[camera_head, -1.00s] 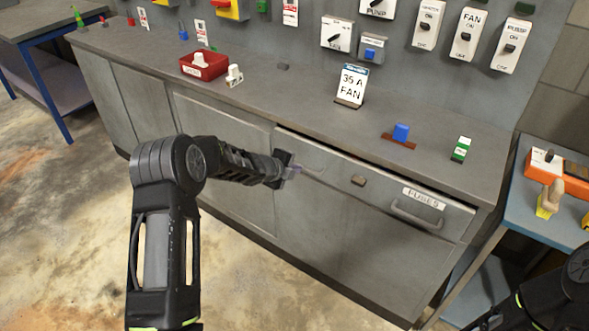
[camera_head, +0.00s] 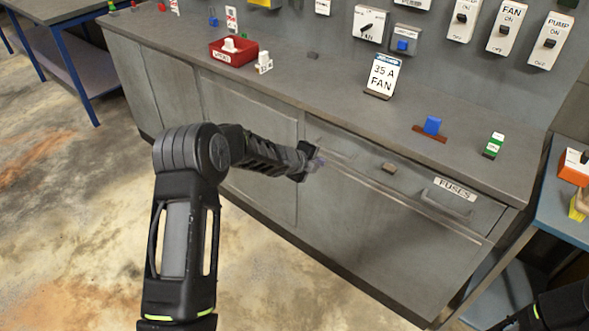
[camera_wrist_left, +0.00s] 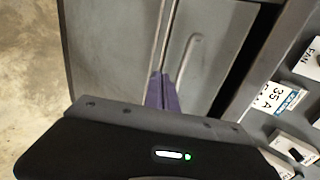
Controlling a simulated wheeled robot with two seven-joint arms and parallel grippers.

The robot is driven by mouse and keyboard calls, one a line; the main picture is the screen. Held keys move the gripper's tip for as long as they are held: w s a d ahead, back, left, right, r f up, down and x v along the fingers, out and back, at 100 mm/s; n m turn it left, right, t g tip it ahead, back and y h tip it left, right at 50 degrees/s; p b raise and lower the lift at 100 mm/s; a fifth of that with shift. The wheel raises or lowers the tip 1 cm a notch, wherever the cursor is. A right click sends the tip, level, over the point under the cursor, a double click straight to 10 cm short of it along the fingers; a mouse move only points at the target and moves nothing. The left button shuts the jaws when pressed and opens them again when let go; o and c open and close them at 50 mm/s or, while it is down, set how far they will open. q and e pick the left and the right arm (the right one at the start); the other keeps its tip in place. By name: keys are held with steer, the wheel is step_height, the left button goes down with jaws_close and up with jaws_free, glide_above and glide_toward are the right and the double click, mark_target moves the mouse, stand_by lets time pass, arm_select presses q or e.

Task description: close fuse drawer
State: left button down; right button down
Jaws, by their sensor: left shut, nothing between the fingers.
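The fuse drawer (camera_head: 412,186) is a wide grey front under the counter top, with a "FUSES" label (camera_head: 455,189) and a bar handle (camera_head: 447,206) near its right end. A small brown catch (camera_head: 389,168) sits on its middle. My left gripper (camera_head: 318,163) is shut and empty at the drawer's left end. Its purple fingers (camera_wrist_left: 161,92) point at the grey front in the wrist view, beside another bar handle (camera_wrist_left: 190,70). A dark gap shows along the counter edge there. I cannot tell whether the fingertips touch, or whether the drawer is fully in. My right gripper is out of view.
The counter (camera_head: 330,90) carries a red tray (camera_head: 233,52), a "35 A FAN" sign (camera_head: 382,76), a blue block (camera_head: 432,126) and a green-white block (camera_head: 493,145). A blue-framed table (camera_head: 566,205) stands close on the right.

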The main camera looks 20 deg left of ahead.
arm_select(q)
steer(key=v, duration=1)
steer(key=s+d+f+n+g, duration=0.4)
steer(key=s+d+f+n, duration=0.8)
steer(key=s+f+n, duration=0.4)
steer(key=s+d+f+n+g, duration=0.2)
steer(key=s+d+f, duration=0.1)
steer(key=s, duration=0.4)
steer(key=s+d+f+n+g+h, duration=0.1)
steer(key=s+d+f+n, duration=0.1)
steer(key=s, duration=0.6)
steer(key=s+d+f+n+g, duration=0.2)
steer(key=s+d+f, duration=0.2)
steer(key=s, duration=0.4)
steer(key=shift+d+f+n+g, duration=0.3)
steer(key=shift+d+n, duration=0.1)
steer(key=shift+d, duration=0.15)
